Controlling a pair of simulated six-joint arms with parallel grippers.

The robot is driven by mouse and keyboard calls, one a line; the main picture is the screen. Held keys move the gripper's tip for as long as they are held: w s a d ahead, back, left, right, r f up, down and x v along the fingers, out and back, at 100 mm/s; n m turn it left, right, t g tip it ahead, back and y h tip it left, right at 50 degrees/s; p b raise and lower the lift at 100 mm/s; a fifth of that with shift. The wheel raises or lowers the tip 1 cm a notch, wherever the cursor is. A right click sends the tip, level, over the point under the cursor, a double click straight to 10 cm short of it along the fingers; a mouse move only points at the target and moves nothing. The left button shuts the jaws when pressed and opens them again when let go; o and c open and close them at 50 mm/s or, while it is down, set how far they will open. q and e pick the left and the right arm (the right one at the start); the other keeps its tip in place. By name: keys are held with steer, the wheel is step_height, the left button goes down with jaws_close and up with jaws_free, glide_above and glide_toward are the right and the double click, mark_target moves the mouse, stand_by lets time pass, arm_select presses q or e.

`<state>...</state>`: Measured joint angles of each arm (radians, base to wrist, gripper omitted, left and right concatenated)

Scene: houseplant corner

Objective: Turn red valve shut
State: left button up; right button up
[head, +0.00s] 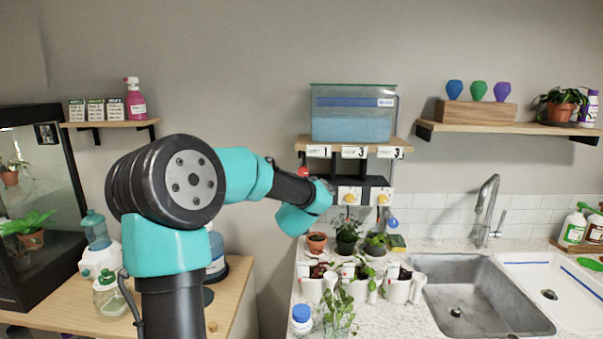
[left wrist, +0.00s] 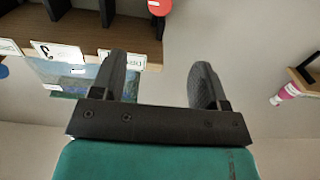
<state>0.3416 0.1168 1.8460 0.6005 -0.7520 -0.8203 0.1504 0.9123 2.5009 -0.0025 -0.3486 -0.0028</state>
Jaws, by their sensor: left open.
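The red valve (head: 304,173) is a small round knob below the left end of the tank shelf in the head view, just above my left wrist. Its red face also shows at the top edge of the left wrist view (left wrist: 159,7), partly cut off by the frame. My left gripper (left wrist: 160,72) is open, with nothing between its two dark fingers. The red valve lies beyond the fingertips, apart from them. In the head view my left arm hides the gripper's fingers. My right gripper is in neither view.
A water tank (head: 352,115) stands on a wooden shelf (head: 300,144) with number cards. Yellow knobs (head: 348,198) and a blue bulb-shaped thing (head: 392,222) sit lower right. Potted plants (head: 347,235) crowd the counter below. A pink spray bottle (head: 135,100) stands on the left shelf.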

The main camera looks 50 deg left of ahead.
mark_target(303, 171)
arm_select(q)
steer(key=x, duration=1.7)
steer(key=shift+w+a+f, duration=0.1)
steer(key=shift+w+f, duration=0.05)
steer(key=shift+w, duration=0.05)
steer(key=shift+c, duration=0.4)
steer(key=c, duration=0.8)
